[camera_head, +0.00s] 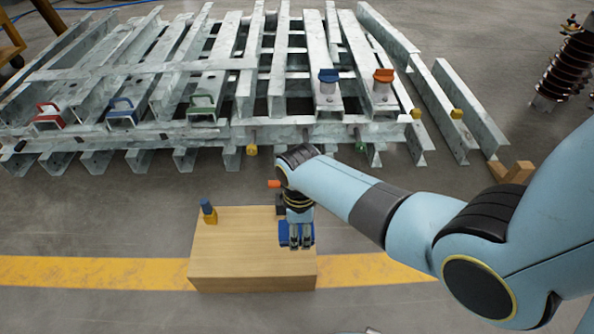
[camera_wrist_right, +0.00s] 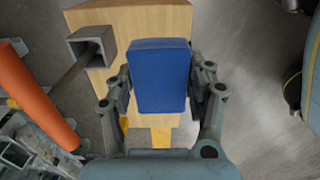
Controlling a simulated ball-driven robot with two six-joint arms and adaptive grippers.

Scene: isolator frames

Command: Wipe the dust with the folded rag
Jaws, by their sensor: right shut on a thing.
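The folded rag is a blue block-like pad (camera_head: 283,233) at the right side of the wooden box top. My right gripper (camera_head: 300,243) points down over the box, with its fingers on the pad. In the right wrist view the blue pad (camera_wrist_right: 160,75) fills the space between the two fingers of the right gripper (camera_wrist_right: 164,88), which are shut on it. I cannot tell whether the pad touches the wood. No dust can be made out on the surfaces in view. My left gripper is not in view.
The wooden box (camera_head: 235,255) stands on the floor across a yellow stripe (camera_head: 95,271). A blue and yellow item (camera_head: 208,211) stands on its far left. An orange-handled item (camera_wrist_right: 33,85) and grey square tube (camera_wrist_right: 92,45) are close beside the gripper. Galvanised steel frames (camera_head: 180,80) lie behind.

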